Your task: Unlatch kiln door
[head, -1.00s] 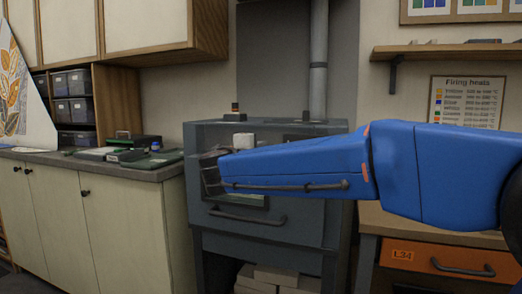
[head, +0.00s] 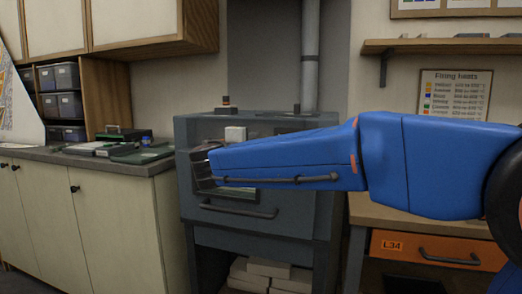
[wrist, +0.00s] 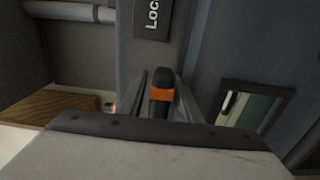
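The grey kiln (head: 310,190) stands ahead in the head view, its front door shut, with a small window (head: 237,195) and a bar handle (head: 238,211). My gripper (head: 201,168) is at the left part of the kiln front; my blue arm hides much of the kiln there. In the wrist view a black latch grip with an orange band (wrist: 162,94) stands between the two fingers of my gripper (wrist: 163,105). The fingers look open, with narrow gaps beside the grip. A dark label reading "Loc" (wrist: 152,18) is cut off above it.
A counter (head: 120,162) with trays and boxes is left of the kiln. A workbench with an orange drawer (head: 425,248) is to the right, below my arm. A flue pipe (head: 310,60) rises behind the kiln. Pale bricks (head: 265,272) lie underneath it.

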